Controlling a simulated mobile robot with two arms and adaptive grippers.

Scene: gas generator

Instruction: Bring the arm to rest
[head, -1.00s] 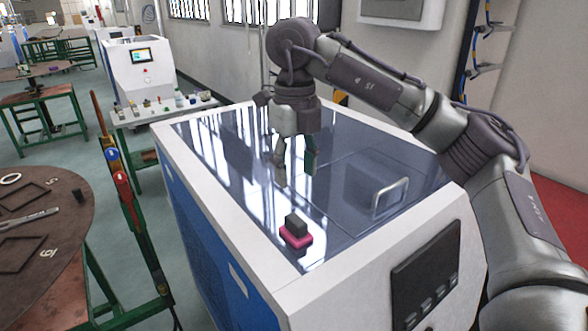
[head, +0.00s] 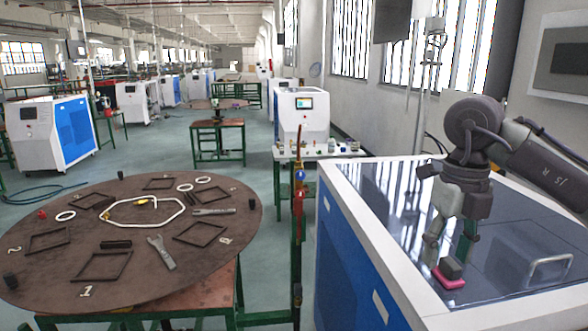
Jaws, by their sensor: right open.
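My right arm comes in from the right edge. Its right gripper (head: 449,243) points down over the glossy dark top of the white and blue generator cabinet (head: 420,275). The fingers are apart with nothing held between them. A small black block on a pink base (head: 449,273) sits on the cabinet top, just below and in front of the fingertips in the picture. I cannot tell the exact height of the fingertips above the top. My left gripper is out of view.
A metal handle (head: 550,270) stands on the cabinet top, right of the gripper. A round brown table (head: 60,265) with wrenches, rings and square frames stands at left. A white table (head: 320,151) with small items is behind. Green-grey floor is open between the tables.

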